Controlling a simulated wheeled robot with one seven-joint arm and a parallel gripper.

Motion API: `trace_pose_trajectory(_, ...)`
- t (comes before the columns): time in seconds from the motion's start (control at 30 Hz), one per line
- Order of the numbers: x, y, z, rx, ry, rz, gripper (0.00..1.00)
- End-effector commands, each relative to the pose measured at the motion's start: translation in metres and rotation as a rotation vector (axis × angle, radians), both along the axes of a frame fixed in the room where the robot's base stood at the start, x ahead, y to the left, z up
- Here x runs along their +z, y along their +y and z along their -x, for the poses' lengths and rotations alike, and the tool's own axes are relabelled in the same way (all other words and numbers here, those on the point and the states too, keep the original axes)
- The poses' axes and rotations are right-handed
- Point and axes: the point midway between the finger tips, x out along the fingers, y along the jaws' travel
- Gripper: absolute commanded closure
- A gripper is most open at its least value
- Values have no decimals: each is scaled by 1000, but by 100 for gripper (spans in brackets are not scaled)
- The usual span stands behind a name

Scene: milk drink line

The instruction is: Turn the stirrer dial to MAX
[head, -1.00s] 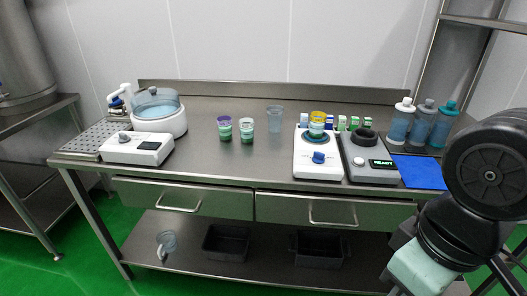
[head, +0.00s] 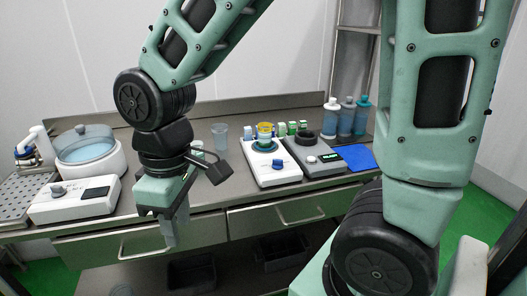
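The stirrer (head: 262,176) is a white unit at the middle right of the bench, seen in the head view. Its blue dial (head: 278,165) is on the front part of its top; I cannot read its setting at this size. A cup with a yellow rim (head: 264,132) stands on the stirrer's round plate. My gripper (head: 170,232) hangs pointing down in front of the bench, left of the stirrer and apart from the dial. Its fingers are seen edge-on, so their opening is unclear. Nothing is visibly held.
A white-based bath (head: 90,158) with a control box (head: 72,202) stands at left. A clear cup (head: 220,135) stands behind my gripper. A dark unit (head: 306,158) adjoins the stirrer on the right, beside a blue mat (head: 357,157). Bottles (head: 347,118) stand at back right.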

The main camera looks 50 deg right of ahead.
Motion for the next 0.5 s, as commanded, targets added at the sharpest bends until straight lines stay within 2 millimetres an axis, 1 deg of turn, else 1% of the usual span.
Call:
trace_pose_trajectory(0.03,12,-24,-33,-33,0,-3,66)
trace_pose_trajectory(0.07,17,-40,-51,-39,-3,-3,66)
trace_pose_trajectory(0.1,23,-64,-73,-51,-6,-2,66)
trace_pose_trajectory(0.17,30,-105,-102,-66,-9,3,66)
trace_pose_trajectory(0.2,35,-135,-118,-76,-10,7,66)
trace_pose_trajectory(0.23,39,-159,-128,-83,-12,10,66)
trace_pose_trajectory(0.27,42,-183,-136,-91,-12,15,66)
trace_pose_trajectory(0.3,46,-216,-144,-100,-12,22,66)
trace_pose_trajectory(0.37,50,-262,-151,-114,-11,31,66)
trace_pose_trajectory(0.4,53,-291,-152,-120,-8,38,66)
trace_pose_trajectory(0.5,57,-349,-149,-135,-2,50,66)
